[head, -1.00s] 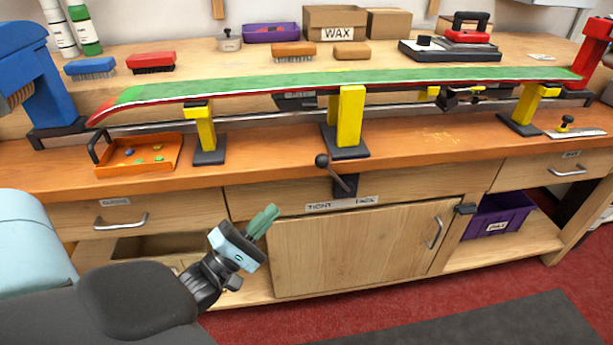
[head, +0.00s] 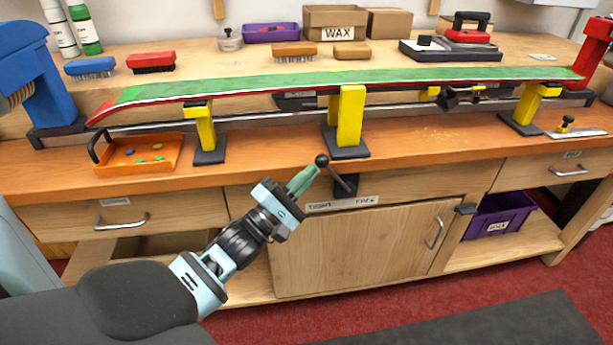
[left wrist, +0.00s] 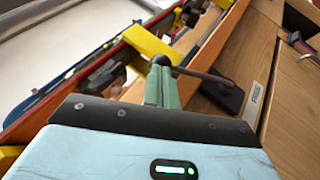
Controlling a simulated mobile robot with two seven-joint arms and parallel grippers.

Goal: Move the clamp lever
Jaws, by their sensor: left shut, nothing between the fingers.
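The clamp lever (head: 341,178) is a dark rod with a round black knob (head: 322,161) at its upper left end. My right gripper is not in view.
A green and red ski (head: 300,82) lies on yellow supports (head: 350,115) above the lever. An orange tray (head: 140,155) is on the bench at left. A cabinet door (head: 350,250) is below the lever. A purple bin (head: 500,218) sits on the lower shelf at right.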

